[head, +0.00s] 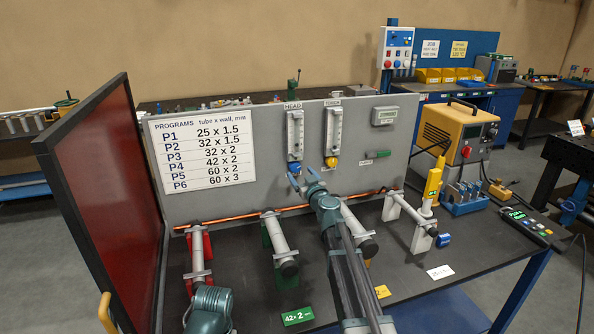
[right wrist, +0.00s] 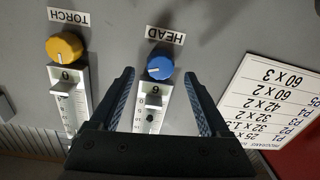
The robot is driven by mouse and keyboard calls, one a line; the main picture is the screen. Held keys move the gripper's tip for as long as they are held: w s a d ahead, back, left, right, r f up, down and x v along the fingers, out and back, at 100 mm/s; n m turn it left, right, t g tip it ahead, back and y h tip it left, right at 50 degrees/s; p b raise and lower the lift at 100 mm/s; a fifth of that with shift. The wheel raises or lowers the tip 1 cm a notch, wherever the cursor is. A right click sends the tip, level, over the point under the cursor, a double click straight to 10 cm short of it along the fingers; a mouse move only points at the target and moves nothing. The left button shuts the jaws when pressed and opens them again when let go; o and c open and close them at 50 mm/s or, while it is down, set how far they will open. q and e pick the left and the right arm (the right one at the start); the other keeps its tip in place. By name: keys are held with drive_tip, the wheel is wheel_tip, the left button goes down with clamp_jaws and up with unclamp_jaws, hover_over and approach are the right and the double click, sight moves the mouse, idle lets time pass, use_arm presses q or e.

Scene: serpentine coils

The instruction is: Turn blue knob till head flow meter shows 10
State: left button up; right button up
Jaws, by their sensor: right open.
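The blue knob (head: 294,168) sits at the lower end of the HEAD flow meter (head: 294,135) on the grey panel. In the right wrist view, which is upside down, the blue knob (right wrist: 159,68) shows with a white pointer mark, beside the HEAD label (right wrist: 165,36). My right gripper (head: 305,178) is open and close in front of the panel. In its wrist view, the fingertips (right wrist: 158,74) appear on either side of the knob with gaps on both sides. I cannot tell how deep they reach. My left gripper is not in view.
The TORCH flow meter (head: 333,132) with its yellow knob (head: 332,162) stands just right of the HEAD one. A program chart (head: 195,150) is on the panel's left. A copper tube (head: 240,216) runs across supports below. A red screen (head: 110,190) stands at left.

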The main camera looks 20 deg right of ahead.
sight(296, 168)
drive_tip(key=w, duration=0.4)
drive_tip(key=shift+a, duration=0.15)
clamp_jaws()
